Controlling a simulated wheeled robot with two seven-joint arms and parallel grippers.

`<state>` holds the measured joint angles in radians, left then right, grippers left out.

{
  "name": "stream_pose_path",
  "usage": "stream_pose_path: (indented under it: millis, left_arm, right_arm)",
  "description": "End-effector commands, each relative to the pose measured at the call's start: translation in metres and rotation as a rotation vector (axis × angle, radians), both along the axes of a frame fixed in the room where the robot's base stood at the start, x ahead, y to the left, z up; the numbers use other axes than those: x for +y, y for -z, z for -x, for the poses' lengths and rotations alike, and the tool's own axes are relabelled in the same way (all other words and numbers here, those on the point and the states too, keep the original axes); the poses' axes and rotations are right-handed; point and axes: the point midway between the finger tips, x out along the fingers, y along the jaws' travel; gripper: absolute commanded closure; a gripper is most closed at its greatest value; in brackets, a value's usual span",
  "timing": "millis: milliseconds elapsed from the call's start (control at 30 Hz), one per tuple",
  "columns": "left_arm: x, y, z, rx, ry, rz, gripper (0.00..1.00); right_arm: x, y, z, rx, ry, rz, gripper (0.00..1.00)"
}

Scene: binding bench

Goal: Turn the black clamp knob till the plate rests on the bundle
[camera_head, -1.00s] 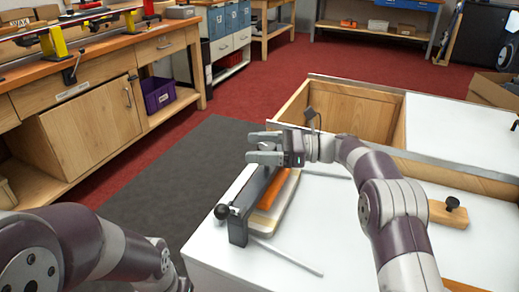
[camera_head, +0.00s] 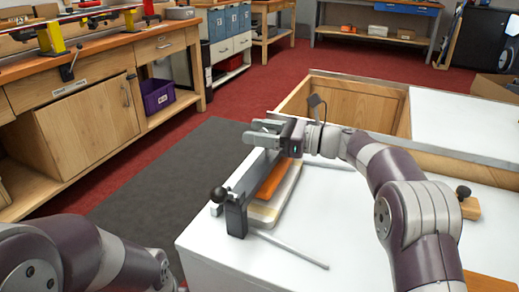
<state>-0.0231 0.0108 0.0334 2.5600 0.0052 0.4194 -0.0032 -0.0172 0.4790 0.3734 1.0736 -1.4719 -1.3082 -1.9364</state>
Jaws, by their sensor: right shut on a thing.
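The clamp is a dark bar (camera_head: 247,178) on a post at the near edge of the white bench top. Beside and below the bar lie an orange piece (camera_head: 271,182) and a pale board (camera_head: 266,211); whether a plate touches a bundle is hidden. My right gripper (camera_head: 258,133) is over the bar's far end, fingers pointing left. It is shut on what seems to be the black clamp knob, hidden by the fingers. My left gripper is out of view; only its arm shows at lower left.
A grey rod (camera_head: 288,248) lies on the white top (camera_head: 340,220) in front of the clamp. A wooden block with a black knob (camera_head: 463,191) lies at the right, behind my right arm. An open wooden compartment (camera_head: 357,105) is behind the gripper.

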Motion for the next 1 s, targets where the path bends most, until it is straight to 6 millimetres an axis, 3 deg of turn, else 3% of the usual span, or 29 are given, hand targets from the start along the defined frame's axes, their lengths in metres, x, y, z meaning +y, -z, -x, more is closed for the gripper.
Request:
stream_pose_path:
  millis: [33, 400, 700, 1000]
  left_arm:
    - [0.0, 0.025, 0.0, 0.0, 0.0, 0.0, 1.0]
    - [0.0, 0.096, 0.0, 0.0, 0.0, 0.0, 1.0]
    - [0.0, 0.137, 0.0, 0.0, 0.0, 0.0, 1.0]
    - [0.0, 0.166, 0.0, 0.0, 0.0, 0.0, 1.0]
  right_arm:
    - [0.0, 0.01, 0.001, -0.008, 0.043, -0.002, 0.76]
    - [-0.003, 0.005, -0.004, -0.01, 0.393, -0.005, 0.76]
    - [-0.005, 0.001, -0.007, -0.01, 0.675, -0.008, 0.76]
    - [-0.01, -0.004, -0.009, -0.011, 0.957, -0.011, 0.77]
